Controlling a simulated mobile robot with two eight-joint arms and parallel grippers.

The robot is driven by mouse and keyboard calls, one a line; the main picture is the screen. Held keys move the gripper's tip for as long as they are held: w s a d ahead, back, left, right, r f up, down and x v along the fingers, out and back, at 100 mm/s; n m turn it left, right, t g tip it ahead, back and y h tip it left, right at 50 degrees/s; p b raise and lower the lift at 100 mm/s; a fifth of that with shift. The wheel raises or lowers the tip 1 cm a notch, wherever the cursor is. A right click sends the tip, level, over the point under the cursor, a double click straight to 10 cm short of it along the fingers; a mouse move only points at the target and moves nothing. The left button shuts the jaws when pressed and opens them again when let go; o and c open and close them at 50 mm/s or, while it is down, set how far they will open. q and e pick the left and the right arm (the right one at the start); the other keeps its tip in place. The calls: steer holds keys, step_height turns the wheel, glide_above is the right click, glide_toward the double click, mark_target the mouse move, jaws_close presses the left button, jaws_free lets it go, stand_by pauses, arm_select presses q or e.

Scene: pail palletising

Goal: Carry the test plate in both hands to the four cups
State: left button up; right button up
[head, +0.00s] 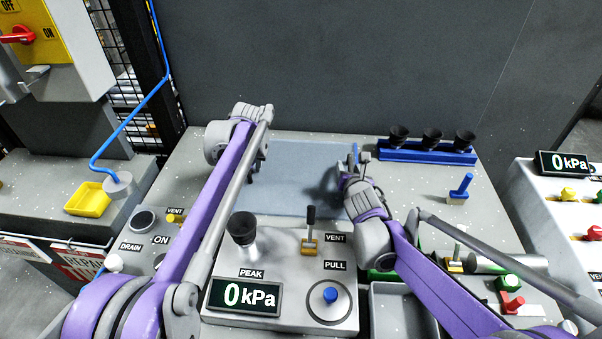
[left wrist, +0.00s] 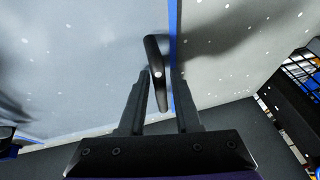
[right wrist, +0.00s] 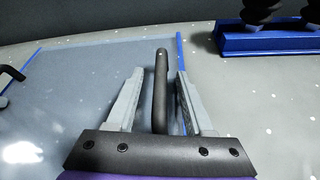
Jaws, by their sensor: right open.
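The test plate (head: 300,172), a flat blue-grey sheet with blue edges, lies on the grey worktop. My left gripper (head: 256,168) is at its left edge. In the left wrist view the open fingers (left wrist: 160,78) stand either side of a black bar handle (left wrist: 155,60), which looks tilted between them. My right gripper (head: 347,165) is at the plate's right edge. In the right wrist view its open fingers (right wrist: 158,82) straddle another dark handle (right wrist: 161,75). Three black cups (head: 431,137) stand in a row on a blue rack at the back right.
A single black cup (head: 243,228) stands on the grey console behind the PEAK display (head: 243,297), which reads 0 kPa. A blue-handled lever (head: 461,188) stands right of the plate. A yellow tray (head: 88,199) lies at the left. A dark wall rises behind the worktop.

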arm_select(q)
jaws_close()
arm_select(e)
steer(key=c, duration=0.6)
jaws_close()
stand_by(0.4)
